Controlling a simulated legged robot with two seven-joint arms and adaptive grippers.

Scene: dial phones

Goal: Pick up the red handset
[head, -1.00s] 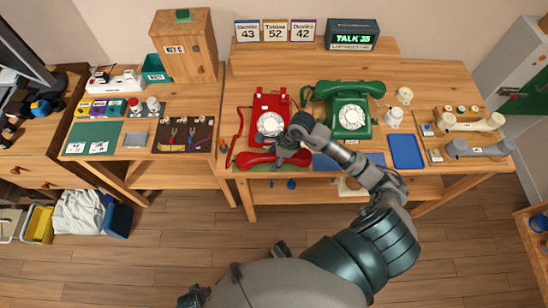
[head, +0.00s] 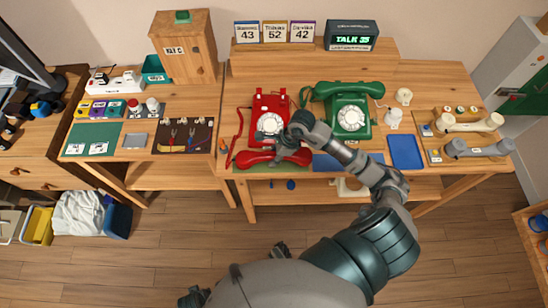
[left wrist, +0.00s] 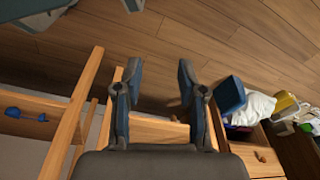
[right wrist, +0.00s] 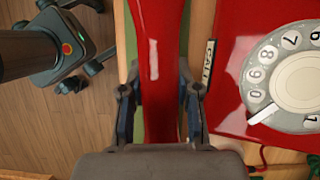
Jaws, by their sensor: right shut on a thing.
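The red handset (head: 252,158) lies crosswise in front of the red dial phone (head: 270,115), near the table's front edge. My right gripper (head: 285,156) is over the handset's middle and hides part of it. In the right wrist view, the handset (right wrist: 160,50) runs between the two fingers of my right gripper (right wrist: 160,105), which is shut on it. The phone's dial (right wrist: 290,80) is to the right there. I cannot tell whether the handset is clear of the table. My left gripper (left wrist: 160,80) is open and empty in the left wrist view, over the floor.
A green dial phone (head: 349,112) with its handset on top stands right of the red one. A blue mat (head: 405,152) and a rack with pale and grey handsets (head: 470,122) are further right. A red cord (head: 238,125) runs along the red phone's left.

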